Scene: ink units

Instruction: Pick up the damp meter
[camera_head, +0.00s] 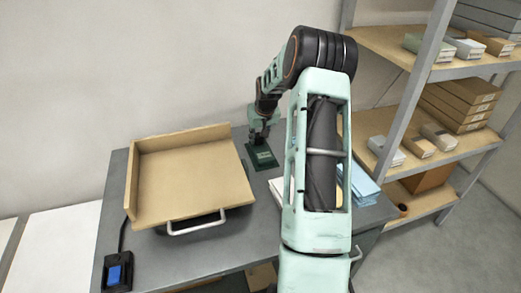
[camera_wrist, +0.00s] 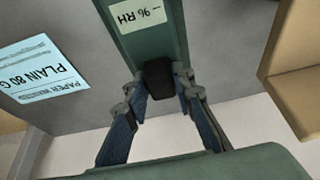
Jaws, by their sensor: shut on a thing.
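The damp meter (camera_head: 263,157) is a dark green, flat device near the back of the grey table in the head view. My gripper (camera_wrist: 158,88) is shut on the damp meter, with a finger on each side of the black part. In the head view my gripper (camera_head: 258,133) is small and partly hidden by my own arm. I cannot tell whether the meter touches the table.
A tan open-sided tray (camera_head: 190,185) with a metal handle stands left on the grey table (camera_head: 225,262). Light blue paper (camera_head: 365,186) lies to the right; a paper packet (camera_wrist: 40,75) shows in the wrist view. A blue-topped device (camera_head: 118,272) sits front left. Shelves (camera_head: 455,70) stand right.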

